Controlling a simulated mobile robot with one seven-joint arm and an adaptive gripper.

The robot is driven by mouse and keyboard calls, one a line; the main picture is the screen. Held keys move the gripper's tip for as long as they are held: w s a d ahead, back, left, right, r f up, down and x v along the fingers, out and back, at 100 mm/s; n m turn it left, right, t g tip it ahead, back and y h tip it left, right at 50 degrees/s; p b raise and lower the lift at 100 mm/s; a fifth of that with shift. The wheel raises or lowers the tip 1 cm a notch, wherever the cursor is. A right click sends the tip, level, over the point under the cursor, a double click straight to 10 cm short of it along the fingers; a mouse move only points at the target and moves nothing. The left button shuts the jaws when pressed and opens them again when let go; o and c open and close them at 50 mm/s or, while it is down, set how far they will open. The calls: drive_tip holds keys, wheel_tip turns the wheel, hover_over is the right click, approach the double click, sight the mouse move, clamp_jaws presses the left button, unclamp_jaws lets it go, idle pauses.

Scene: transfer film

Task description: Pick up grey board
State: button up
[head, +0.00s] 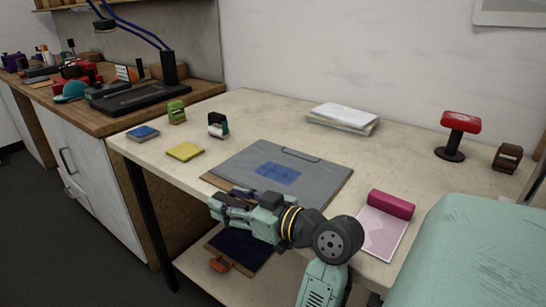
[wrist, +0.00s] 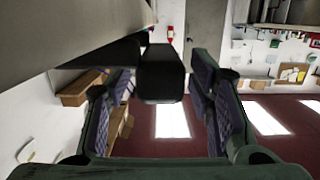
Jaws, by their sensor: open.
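The grey board (head: 312,172) lies flat on the beige table, with a blue square (head: 277,174) on its middle and a clip-like bar at its far edge. A tan edge shows under its right side. My gripper (head: 222,206) is at the board's near left edge, by the front edge of the table, and hides that corner. In the wrist view my gripper (wrist: 163,103) has its two purple-padded fingers apart. A dark block shows between or beyond them; I cannot tell what it is or whether anything touches.
A pink roll (head: 391,204) with a pale sheet lies right of the board. A yellow pad (head: 185,152), a blue pad (head: 143,132) and a black-and-white dispenser (head: 218,125) stand left. White papers (head: 343,118) lie behind. A green padded shape (head: 470,250) blocks the lower right.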

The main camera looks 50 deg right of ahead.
drive_tip(key=shift+w, duration=0.4)
clamp_jaws()
idle(0.4)
